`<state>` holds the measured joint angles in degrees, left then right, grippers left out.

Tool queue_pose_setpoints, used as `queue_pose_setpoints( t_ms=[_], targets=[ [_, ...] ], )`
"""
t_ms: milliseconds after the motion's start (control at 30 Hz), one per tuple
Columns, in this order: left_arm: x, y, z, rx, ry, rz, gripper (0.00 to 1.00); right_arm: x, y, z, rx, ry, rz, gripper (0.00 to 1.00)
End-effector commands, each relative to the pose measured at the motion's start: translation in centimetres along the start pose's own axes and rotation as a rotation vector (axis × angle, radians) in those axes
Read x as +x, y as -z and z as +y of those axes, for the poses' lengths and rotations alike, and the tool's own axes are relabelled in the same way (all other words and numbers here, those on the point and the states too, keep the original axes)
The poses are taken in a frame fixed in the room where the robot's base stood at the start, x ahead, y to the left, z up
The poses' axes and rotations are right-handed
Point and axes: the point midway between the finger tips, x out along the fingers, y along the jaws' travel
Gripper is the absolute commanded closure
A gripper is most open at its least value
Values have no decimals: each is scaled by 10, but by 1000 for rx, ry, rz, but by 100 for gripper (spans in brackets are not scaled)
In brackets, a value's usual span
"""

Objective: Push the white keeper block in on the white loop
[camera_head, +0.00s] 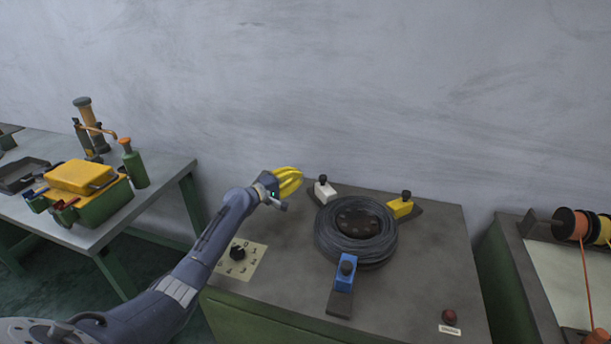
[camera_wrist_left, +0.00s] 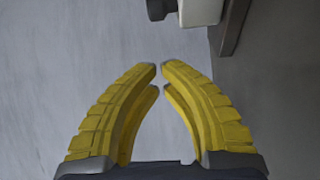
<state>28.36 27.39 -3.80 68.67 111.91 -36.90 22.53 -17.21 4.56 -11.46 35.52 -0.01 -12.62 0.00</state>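The white keeper block (camera_head: 325,193) with a black knob stands on a dark rail at the back left of a dark grey wire coil (camera_head: 328,247). I cannot make out a loop that is white. My left gripper (camera_head: 301,174) is just left of the white block and apart from it. Its yellow fingers are empty, with tips nearly together and a narrow gap between them in the left wrist view (camera_wrist_left: 160,68). There the white block (camera_wrist_left: 201,11) is at the top edge, partly cut off, beyond the fingertips. My right gripper is not in view.
A yellow block (camera_head: 400,208) and a blue block (camera_head: 345,275) stand around the coil. A dial (camera_head: 237,253) is at the left and a red button (camera_head: 449,316) at the front right. A toolbox (camera_head: 100,205) and wire spools (camera_head: 572,224) are on side tables.

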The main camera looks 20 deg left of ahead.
Motion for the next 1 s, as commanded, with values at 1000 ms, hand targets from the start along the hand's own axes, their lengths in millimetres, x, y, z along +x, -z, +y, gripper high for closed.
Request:
queue_pose_setpoints(
  t_ms=[1000],
  targets=[
    [-42, 16, 0, -2, -2, 0, 100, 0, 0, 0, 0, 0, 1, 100]
  ],
)
